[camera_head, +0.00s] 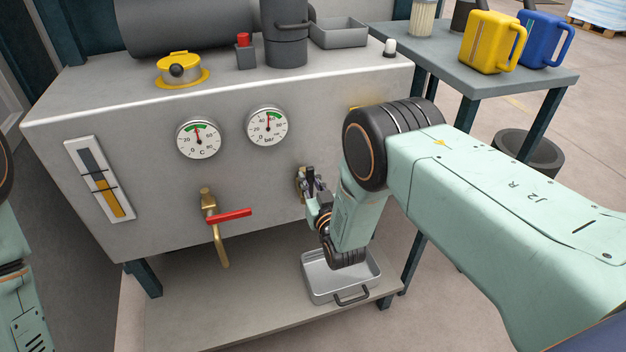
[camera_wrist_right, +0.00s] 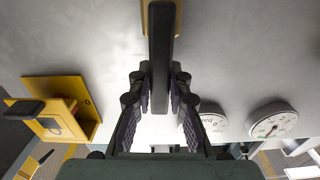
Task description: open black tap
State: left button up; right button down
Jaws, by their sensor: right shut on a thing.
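The black tap (camera_head: 300,183) sits on the front face of the grey tank, right of a brass tap with a red lever (camera_head: 230,216). Its brass body is partly hidden by my right gripper (camera_head: 314,188). In the right wrist view, the black tap's lever (camera_wrist_right: 161,45) runs down from a brass part at the top edge, between the two fingers of my right gripper (camera_wrist_right: 161,88). The fingers are shut on the lever from both sides. My left gripper is out of view; only part of my left arm shows at the left edge.
A metal tray (camera_head: 318,286) stands on the lower shelf (camera_head: 200,315) under the tap. Two round gauges (camera_head: 198,138) and a level glass (camera_head: 99,178) are on the tank face. A yellow switch box (camera_wrist_right: 84,95) is on the face in the wrist view.

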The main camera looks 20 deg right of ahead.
jog(key=shift+a+n, duration=0.15)
jog(key=shift+n, duration=0.15)
jog(key=c, duration=1.2)
grip_release()
jog(key=s, duration=1.2)
jog(key=shift+d, duration=0.2)
